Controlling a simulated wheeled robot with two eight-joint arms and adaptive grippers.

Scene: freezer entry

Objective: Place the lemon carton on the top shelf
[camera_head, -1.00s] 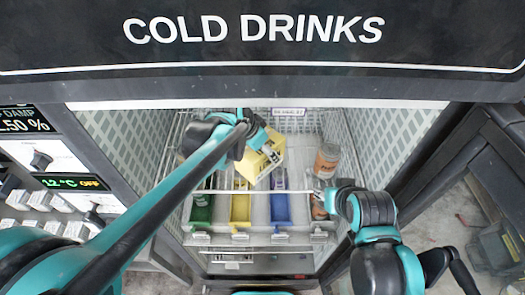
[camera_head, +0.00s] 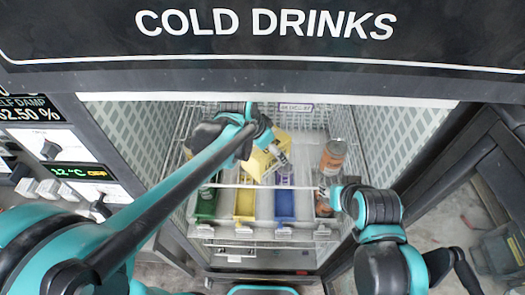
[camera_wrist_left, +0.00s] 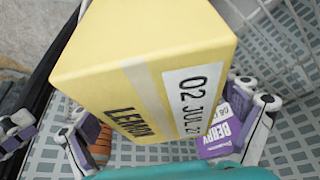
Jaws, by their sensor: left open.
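The yellow lemon carton (camera_head: 266,162) is tilted inside the cold-drinks cabinet, above the coloured bins. My left gripper (camera_head: 258,130) is at its upper left in the head view. In the left wrist view the carton (camera_wrist_left: 140,55) fills the middle, with its LEMON print and date label showing. The open fingers of my left gripper (camera_wrist_left: 165,138) show on both sides of it; finger contact is unclear. My right gripper (camera_head: 335,198) is by the cabinet's right side, beside a dark orange-brown bottle (camera_head: 322,203); its fingers are too small to read. The top shelf is hard to make out.
An orange bottle (camera_head: 333,158) stands at the right. A purple BERRY label (camera_wrist_left: 222,135) shows behind the carton. The cabinet has side walls and a dark overhead sign panel (camera_head: 265,55).

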